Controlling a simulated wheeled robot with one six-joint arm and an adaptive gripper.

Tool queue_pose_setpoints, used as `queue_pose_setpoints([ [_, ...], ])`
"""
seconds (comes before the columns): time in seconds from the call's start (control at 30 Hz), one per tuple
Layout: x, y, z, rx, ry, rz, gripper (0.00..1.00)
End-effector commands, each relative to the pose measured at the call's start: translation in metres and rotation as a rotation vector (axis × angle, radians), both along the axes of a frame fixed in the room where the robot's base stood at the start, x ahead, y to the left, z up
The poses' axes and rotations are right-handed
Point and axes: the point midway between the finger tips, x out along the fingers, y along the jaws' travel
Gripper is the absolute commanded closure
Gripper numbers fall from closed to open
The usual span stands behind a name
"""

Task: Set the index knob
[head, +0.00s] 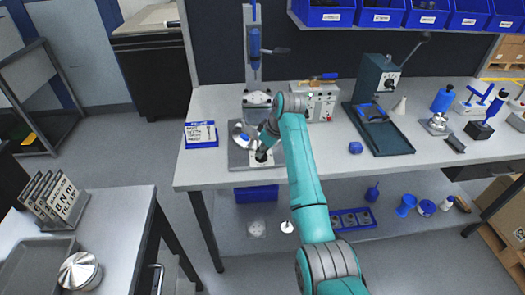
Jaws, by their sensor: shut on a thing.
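My gripper (263,152) is at the end of the teal arm, over the front right part of a grey fixture plate (239,164) on the bench. Its jaws point down and are shut on a small dark knob, which I take to be the index knob; the fingers and wrist hide most of it. A round metal housing (237,130) with a blue part (244,138) sits on the plate just left of my wrist. The knob's pointer and any marks are too small to read.
A press with a blue column (254,42) stands behind the plate. A blue-framed card (201,134) lies to the left. A grey control box (320,98), a small blue part (355,147) and a green arbor-like machine (377,82) are to the right. The bench front is mostly clear.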

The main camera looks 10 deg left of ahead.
Motion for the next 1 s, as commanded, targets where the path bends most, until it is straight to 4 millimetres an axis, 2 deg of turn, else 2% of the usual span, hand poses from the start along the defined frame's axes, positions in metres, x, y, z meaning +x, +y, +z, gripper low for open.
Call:
queue_pose_setpoints([
  [0.37, 0.0022, -0.0008, 0.0008, 0.001, 0.000, 0.304, 1.00],
  [0.77, 0.0016, -0.0008, 0.0002, 0.002, 0.000, 0.342, 1.00],
  [0.8, 0.0016, -0.0007, 0.0001, 0.002, 0.000, 0.342, 0.82],
  [0.87, 0.0016, -0.0007, 0.0001, 0.002, 0.000, 0.342, 0.67],
  [0.9, 0.0016, -0.0007, 0.0001, 0.001, 0.000, 0.342, 0.61],
  [1.0, 0.0016, -0.0007, 0.0001, 0.001, 0.000, 0.342, 0.61],
])
